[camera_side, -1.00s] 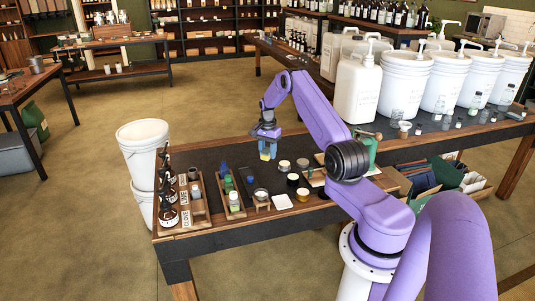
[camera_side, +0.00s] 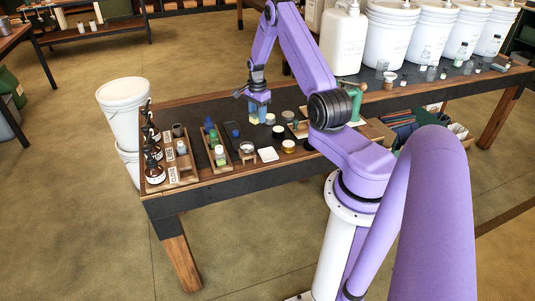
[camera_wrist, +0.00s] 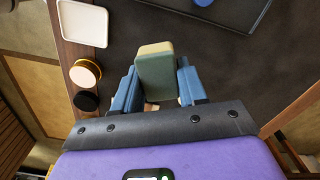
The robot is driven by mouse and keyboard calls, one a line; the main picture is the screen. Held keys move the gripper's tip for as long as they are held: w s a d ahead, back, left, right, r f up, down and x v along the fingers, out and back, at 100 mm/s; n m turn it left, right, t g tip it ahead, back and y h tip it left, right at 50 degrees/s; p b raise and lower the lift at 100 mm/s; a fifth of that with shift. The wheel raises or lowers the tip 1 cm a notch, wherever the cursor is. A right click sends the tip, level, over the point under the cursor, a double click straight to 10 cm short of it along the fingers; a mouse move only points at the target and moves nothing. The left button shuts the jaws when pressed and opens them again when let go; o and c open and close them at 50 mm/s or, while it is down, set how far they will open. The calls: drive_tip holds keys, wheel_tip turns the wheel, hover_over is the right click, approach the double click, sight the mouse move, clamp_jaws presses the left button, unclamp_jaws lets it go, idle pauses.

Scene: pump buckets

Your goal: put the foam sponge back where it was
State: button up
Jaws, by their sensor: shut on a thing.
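My gripper (camera_side: 258,108) is shut on the sponge and points down over the dark worktop in the side view. The sponge (camera_side: 254,118) shows there as a pale yellow patch, partly hidden by the fingers. I cannot tell whether its lower end touches the worktop.
Small jars (camera_side: 278,131) and a white square dish (camera_side: 268,154) stand close by; the dish (camera_wrist: 82,23) also shows in the wrist view. Wooden racks with bottles (camera_side: 183,165) are at the left. A green pump-like device (camera_side: 357,100) stands at the right, with white buckets (camera_side: 388,43) behind.

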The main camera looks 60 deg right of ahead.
sight(269, 154)
drive_tip(key=s+a+m, duration=0.5)
drive_tip(key=s+a, duration=0.3)
drive_tip(key=s, duration=0.1)
drive_tip(key=shift+w+a+f, duration=0.1)
drive_tip(key=shift+f, duration=1.7)
drive_tip(key=shift+w+a+f, duration=0.1)
drive_tip(key=shift+f, duration=1.65)
drive_tip(key=o, duration=1.1)
drive_tip(key=shift+f, duration=0.15)
